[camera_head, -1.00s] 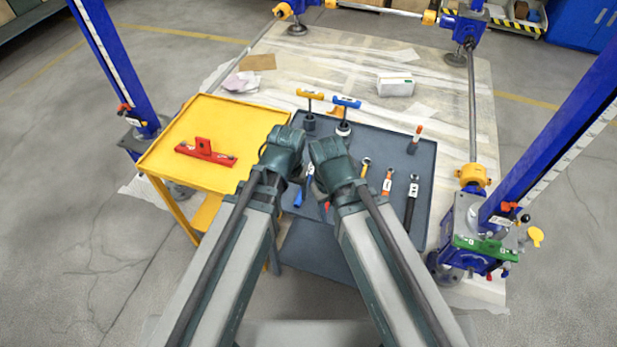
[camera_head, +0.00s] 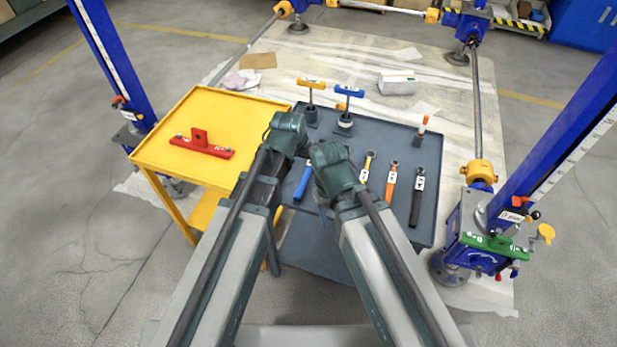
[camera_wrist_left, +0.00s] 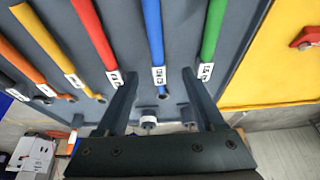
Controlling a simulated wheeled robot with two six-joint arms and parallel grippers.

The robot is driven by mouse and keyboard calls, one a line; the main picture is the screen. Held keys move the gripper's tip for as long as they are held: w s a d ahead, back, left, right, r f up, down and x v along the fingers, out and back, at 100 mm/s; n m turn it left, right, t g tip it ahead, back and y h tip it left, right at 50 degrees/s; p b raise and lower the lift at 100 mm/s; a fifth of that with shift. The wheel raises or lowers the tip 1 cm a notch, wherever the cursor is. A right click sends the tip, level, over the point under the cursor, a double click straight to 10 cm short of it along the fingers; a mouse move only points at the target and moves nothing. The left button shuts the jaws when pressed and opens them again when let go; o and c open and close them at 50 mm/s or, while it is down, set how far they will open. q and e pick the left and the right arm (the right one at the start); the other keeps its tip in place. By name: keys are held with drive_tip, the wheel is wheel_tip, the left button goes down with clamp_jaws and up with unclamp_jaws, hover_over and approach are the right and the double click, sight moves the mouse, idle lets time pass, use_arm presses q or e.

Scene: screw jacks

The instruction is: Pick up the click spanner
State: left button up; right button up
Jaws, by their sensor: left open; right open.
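Several long-handled tools lie on the grey tray (camera_head: 385,125). In the head view I see a blue handle (camera_head: 303,183), a yellow one (camera_head: 366,168), an orange one (camera_head: 390,183) and a black one (camera_head: 416,195). Their small tags are too small to read, so I cannot tell which is the click spanner. My left gripper (camera_head: 287,132) hangs over the tray's left part. In the left wrist view its open fingers (camera_wrist_left: 158,75) straddle the blue handle (camera_wrist_left: 153,30), with a green handle (camera_wrist_left: 213,35) by the right finger. My right gripper (camera_head: 332,165) is over the tray, its fingers hidden.
A yellow T-handle (camera_head: 311,84) and a blue T-handle (camera_head: 349,91) stand at the tray's back. A yellow table (camera_head: 185,115) with a red bracket (camera_head: 201,144) is on the left. Blue jack columns (camera_head: 112,65) flank the work area.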

sight(308, 169)
use_arm(q)
drive_tip(key=shift+b+x, duration=0.6)
drive_tip(key=shift+x, duration=0.65)
use_arm(e)
drive_tip(key=shift+f, duration=1.15)
drive_tip(key=shift+f, duration=0.1)
use_arm(q)
drive_tip(key=b+x, duration=0.5)
drive_tip(key=shift+d+f, duration=0.15)
drive_tip(key=shift+d, duration=0.05)
use_arm(e)
wheel_tip(308, 169, down, 5)
drive_tip(key=shift+r, duration=0.2)
use_arm(q)
clamp_jaws()
